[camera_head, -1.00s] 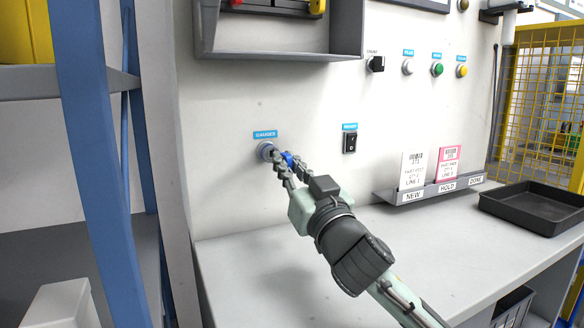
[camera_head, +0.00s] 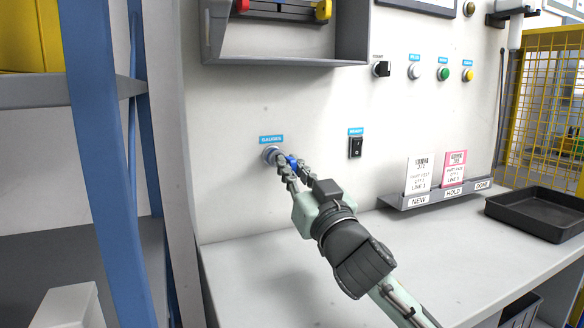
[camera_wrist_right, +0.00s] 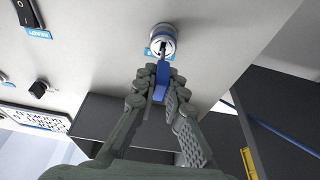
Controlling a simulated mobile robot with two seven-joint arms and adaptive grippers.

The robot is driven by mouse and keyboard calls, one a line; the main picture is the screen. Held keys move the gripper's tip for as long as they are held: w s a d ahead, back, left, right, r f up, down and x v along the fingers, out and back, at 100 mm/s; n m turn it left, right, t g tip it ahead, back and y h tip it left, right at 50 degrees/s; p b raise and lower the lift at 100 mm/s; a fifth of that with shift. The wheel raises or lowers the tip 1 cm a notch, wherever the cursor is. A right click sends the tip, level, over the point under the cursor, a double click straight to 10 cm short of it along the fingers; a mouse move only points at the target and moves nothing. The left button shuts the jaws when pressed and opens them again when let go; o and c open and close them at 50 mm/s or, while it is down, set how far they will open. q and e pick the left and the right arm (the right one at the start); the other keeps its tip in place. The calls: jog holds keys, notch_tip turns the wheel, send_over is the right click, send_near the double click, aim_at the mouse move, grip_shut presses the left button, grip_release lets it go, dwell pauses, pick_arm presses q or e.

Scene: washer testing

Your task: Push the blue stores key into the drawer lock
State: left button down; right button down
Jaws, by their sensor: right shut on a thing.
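The blue stores key (camera_head: 291,162) is held between the fingers of my right gripper (camera_head: 297,170), which is shut on it. In the right wrist view the blue key head (camera_wrist_right: 160,84) sits between the fingertips (camera_wrist_right: 163,85), and its shaft points at the round silver lock (camera_wrist_right: 163,38). The shaft's tip meets the lock's face there; how deep it sits I cannot tell. In the head view the lock (camera_head: 270,153) is on the white panel under a blue label reading GAUGES. My left gripper is not in view.
A black rocker switch (camera_head: 356,147) is on the panel to the right of the lock. A grey shelf box (camera_head: 285,60) is above. The worktop (camera_head: 245,260) below is clear on the left. A card rack (camera_head: 436,196) and black tray (camera_head: 540,213) stand on the right.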

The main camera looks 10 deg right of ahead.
jog(key=shift+w+a+p, duration=0.15)
jog(key=shift+w+p, duration=0.05)
jog(key=shift+w, duration=0.65)
jog(key=shift+w+a+p, duration=0.15)
jog(key=shift+w, duration=0.7)
dwell(1.8)
jog(key=c, duration=1.5)
grip_release()
jog(key=shift+c, duration=0.2)
jog(key=shift+f, duration=0.1)
